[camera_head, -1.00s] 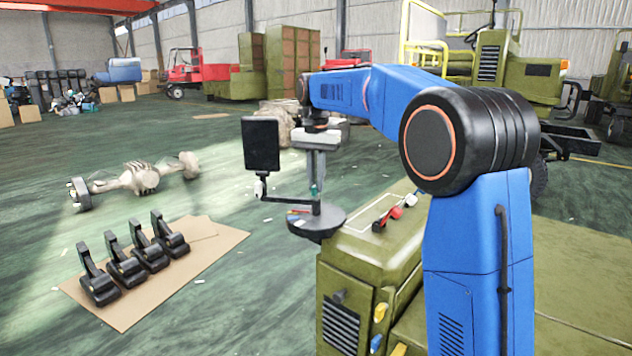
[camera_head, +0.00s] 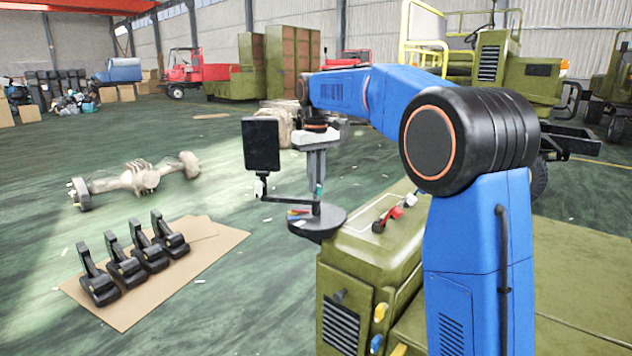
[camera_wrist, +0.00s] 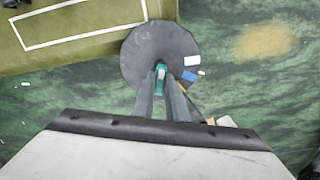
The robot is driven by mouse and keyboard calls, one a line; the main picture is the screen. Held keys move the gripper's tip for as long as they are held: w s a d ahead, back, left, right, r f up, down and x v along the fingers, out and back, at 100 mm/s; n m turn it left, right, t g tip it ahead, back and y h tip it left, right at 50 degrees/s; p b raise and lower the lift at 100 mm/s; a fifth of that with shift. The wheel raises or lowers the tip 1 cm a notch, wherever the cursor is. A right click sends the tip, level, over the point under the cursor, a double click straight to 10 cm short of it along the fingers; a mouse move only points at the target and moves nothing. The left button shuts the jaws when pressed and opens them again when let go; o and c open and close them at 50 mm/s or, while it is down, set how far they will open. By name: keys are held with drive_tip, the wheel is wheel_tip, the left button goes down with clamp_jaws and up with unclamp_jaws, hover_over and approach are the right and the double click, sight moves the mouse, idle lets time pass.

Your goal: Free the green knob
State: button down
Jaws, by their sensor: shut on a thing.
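The green knob, a small teal piece (camera_head: 319,189), shows at my gripper's lower end, above the round dark tray (camera_head: 336,226). In the wrist view the green knob (camera_wrist: 161,76) lies between the fingertips, in front of the grey disc of the tray (camera_wrist: 135,50). My gripper (camera_head: 317,192) points down and is shut on the green knob; its fingers also show in the wrist view (camera_wrist: 160,88). The fingers hide part of the knob, and I cannot tell whether it touches the tray.
Blue (camera_wrist: 188,75) and white (camera_wrist: 192,61) pieces lie on the tray beside the fingers. A black screen (camera_head: 262,145) on a thin arm stands left of my gripper. An olive machine cabinet (camera_head: 345,285) adjoins the tray. Black pedal-like parts (camera_head: 125,262) lie on cardboard at left.

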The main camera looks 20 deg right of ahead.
drive_tip(key=shift+n, duration=1.6)
drive_tip(key=c, duration=1.8)
unclamp_jaws()
drive_tip(key=shift+o, duration=0.2)
wheel_tip(320, 180, up, 17)
drive_tip(key=shift+r, duration=0.2)
